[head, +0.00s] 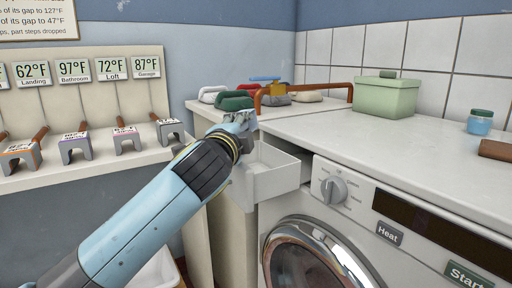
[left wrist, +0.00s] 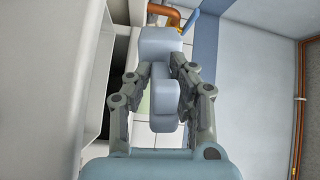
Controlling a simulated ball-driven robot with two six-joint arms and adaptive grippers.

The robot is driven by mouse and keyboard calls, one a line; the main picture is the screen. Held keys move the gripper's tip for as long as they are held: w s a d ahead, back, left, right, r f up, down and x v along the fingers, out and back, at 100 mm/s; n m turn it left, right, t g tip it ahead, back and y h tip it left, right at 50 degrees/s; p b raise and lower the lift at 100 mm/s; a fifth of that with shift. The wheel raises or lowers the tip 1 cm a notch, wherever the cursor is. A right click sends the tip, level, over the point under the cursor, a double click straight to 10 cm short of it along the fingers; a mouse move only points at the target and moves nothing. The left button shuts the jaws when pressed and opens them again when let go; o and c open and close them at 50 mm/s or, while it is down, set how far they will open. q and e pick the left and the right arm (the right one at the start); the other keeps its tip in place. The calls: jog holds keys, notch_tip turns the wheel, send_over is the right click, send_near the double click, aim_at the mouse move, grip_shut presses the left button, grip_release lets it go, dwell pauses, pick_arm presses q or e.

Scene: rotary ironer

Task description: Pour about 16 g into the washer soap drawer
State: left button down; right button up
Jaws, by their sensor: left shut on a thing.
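The washer soap drawer (head: 272,183) is a white box pulled out at the washer's upper left corner in the head view. My left gripper (head: 240,125) is above the drawer's left end, partly hidden by its own wrist. In the left wrist view the fingers (left wrist: 160,88) are shut on the narrow part of a pale blue-grey thing (left wrist: 162,42), which has a wider block at its far end. It looks like a scoop or cup handle, but I cannot see inside it or tell what it holds. My right gripper is out of view.
The washer (head: 400,150) has a dial (head: 334,190) beside the drawer. On the counter behind are several coloured rounded things, an orange pipe (head: 310,90), a green box (head: 387,97) and a blue jar (head: 480,122). A shelf (head: 90,160) with temperature signs stands at the left.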

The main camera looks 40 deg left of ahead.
pick_arm(q)
jog(key=shift+d+r+m+p, duration=0.1)
jog(key=shift+d+m+p, duration=0.05)
jog(key=shift+m+p, duration=0.6)
dwell(1.6)
jog(key=shift+w+d+r+m+p, duration=0.1)
jog(key=shift+r+m+p, duration=0.6)
jog(key=shift+p, duration=0.3)
dwell(0.8)
notch_tip(320, 180, down, 3)
jog(key=n+b, duration=0.1)
jog(key=b, duration=0.3)
jog(key=a+r+n, duration=0.1)
jog(key=n, duration=0.1)
jog(key=r+n+p, duration=0.1)
jog(key=n, duration=0.1)
jog(key=shift+s+a+r, duration=0.3)
jog(key=shift+s+a, duration=0.1)
